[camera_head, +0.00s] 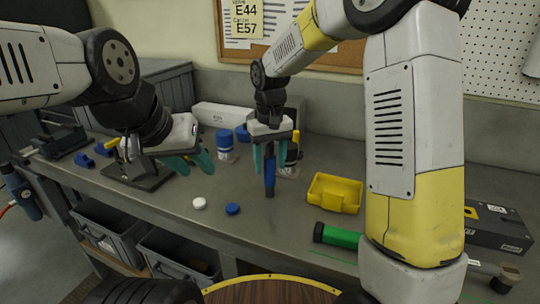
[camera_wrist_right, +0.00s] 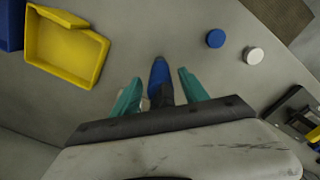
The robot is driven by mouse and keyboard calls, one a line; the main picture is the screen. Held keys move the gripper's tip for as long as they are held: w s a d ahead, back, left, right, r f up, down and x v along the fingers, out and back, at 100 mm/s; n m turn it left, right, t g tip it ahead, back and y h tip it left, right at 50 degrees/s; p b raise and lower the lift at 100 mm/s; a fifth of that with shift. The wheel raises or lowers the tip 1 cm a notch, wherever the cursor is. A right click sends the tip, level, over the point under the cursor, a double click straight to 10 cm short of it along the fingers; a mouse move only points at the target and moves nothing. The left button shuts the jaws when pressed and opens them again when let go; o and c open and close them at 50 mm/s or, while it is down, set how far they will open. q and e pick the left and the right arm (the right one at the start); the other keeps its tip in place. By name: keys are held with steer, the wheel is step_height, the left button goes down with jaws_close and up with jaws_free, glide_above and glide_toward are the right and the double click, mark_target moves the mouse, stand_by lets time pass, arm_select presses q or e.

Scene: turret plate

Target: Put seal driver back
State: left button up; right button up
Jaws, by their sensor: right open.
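A blue and dark upright tool (camera_head: 270,181), which looks like the seal driver, is at the middle of the bench. It also shows in the right wrist view (camera_wrist_right: 159,74). My right gripper (camera_head: 269,160) points down with its teal fingers apart, one on each side of the tool, with gaps visible in the wrist view (camera_wrist_right: 158,90). I cannot tell whether the tool's lower end touches the bench. My left gripper (camera_head: 191,163) is open and empty, beside a dark stand (camera_head: 137,177) with a yellow part.
A yellow tray (camera_head: 335,194) and a green cylinder (camera_head: 341,236) lie right of the tool. A white cap (camera_head: 199,203) and a blue cap (camera_head: 232,209) lie in front. A blue-topped jar (camera_head: 225,146) stands behind. Grey bins (camera_head: 110,232) hang below the bench edge.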

step_height(320, 180, up, 12)
steer(key=shift+f, duration=0.1)
steer(key=shift+d+r, duration=0.1)
steer(key=shift+r, duration=0.15)
steer(key=s+d+r+m+t+y, duration=0.2)
steer(key=s+d+r+t, duration=0.1)
steer(key=s+d, duration=0.65)
steer(key=s+d+f+m+t, duration=0.1)
steer(key=s+d+f+t, duration=0.2)
steer(key=s, duration=0.7)
steer(key=shift+s+d+m, duration=0.3)
steer(key=shift+s+d, duration=0.05)
steer(key=shift+d, duration=0.4)
steer(key=shift+a+f, duration=0.1)
